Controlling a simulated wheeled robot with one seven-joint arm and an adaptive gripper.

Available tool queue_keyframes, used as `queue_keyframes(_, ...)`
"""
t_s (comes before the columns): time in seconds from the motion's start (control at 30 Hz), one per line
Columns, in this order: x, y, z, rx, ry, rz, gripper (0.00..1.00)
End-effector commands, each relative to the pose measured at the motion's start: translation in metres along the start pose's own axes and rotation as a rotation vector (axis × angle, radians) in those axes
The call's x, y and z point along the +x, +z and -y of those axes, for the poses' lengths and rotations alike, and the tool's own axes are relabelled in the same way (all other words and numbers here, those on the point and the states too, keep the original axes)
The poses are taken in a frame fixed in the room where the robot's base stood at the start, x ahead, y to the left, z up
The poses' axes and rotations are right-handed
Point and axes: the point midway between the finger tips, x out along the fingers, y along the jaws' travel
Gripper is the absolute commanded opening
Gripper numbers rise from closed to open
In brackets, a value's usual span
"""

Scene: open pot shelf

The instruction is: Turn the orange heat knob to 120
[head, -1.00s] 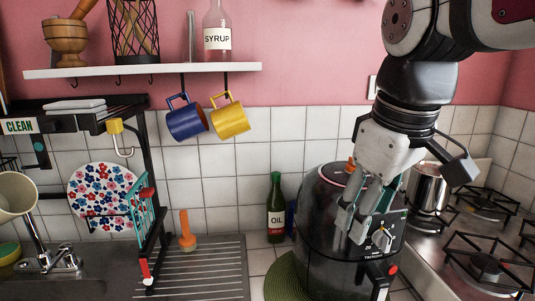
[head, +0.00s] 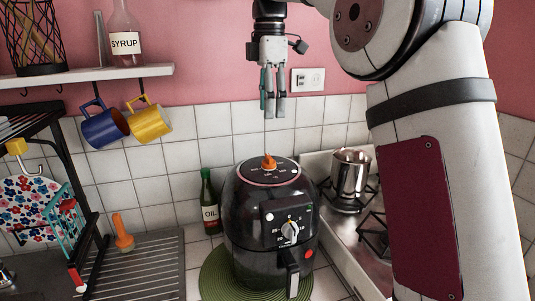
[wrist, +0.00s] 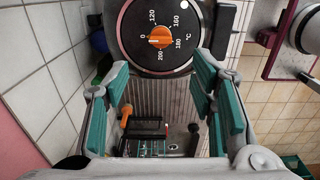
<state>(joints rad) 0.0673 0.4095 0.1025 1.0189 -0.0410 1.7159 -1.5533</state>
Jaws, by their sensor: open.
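The orange heat knob (head: 269,162) stands on the top of the black air fryer (head: 242,228). In the wrist view the orange knob (wrist: 160,36) sits in the middle of a black dial marked 0, 120, 160, 180, °C and 200. Its narrow end seems to point left, to the 0. My gripper (head: 273,113) is open and empty, pointing down above the fryer, well clear of the knob. In the wrist view its teal-padded fingers (wrist: 162,80) are spread apart, with the dial showing beyond them at the top.
A white timer knob (head: 290,231) and a handle (head: 294,262) are on the fryer's front. An oil bottle (head: 209,200) stands to its left and a steel pot (head: 350,180) on the hob to its right. Mugs (head: 150,122) hang from the shelf at left.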

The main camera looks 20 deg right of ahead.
Motion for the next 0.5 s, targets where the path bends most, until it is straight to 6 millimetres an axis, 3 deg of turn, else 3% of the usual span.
queue_keyframes(0.17,0.024,0.000,0.003,0.002,-0.005,0.000,0.51)
queue_keyframes(0.5,0.090,0.000,0.003,0.002,-0.004,0.001,0.51)
